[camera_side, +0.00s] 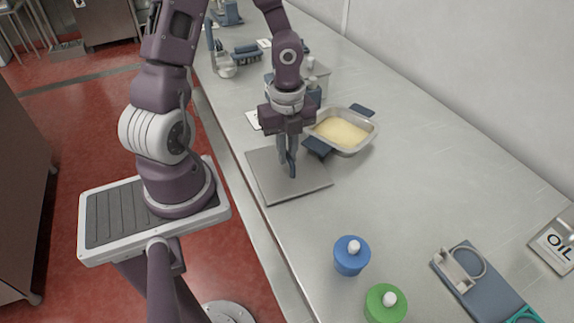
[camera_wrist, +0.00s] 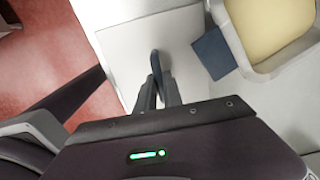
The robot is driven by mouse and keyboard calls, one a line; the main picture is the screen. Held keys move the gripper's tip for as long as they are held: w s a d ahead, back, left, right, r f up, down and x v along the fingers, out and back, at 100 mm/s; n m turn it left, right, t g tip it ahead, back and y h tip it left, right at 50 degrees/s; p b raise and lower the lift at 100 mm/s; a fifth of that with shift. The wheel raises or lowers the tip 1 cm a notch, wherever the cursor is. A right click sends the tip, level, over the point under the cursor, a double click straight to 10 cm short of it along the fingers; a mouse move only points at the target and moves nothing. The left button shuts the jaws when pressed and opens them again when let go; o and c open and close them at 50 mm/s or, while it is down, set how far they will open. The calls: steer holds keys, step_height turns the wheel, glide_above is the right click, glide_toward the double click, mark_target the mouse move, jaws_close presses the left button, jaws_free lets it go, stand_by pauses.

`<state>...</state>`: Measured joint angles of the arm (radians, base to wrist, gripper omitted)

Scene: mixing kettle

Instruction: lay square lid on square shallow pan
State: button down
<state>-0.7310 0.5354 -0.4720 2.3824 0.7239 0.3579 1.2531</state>
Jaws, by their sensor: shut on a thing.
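The square lid (camera_side: 305,187) is a flat grey plate lying on or just above the counter near its front edge; I cannot tell which. It also shows in the wrist view (camera_wrist: 125,65). My gripper (camera_side: 287,170) points down at the lid's middle and is shut on its dark blue handle (camera_wrist: 156,62). The square shallow pan (camera_side: 371,133) stands just behind and to the right of the lid, uncovered, with pale yellow contents. One of its dark blue handles (camera_wrist: 212,53) reaches towards the lid.
A blue-topped container (camera_side: 351,258) and a green one (camera_side: 385,305) stand on the near counter (camera_side: 440,190). Several items crowd the far end. The counter right of the pan is clear.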

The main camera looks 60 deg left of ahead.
steer(key=shift+r, duration=2.5)
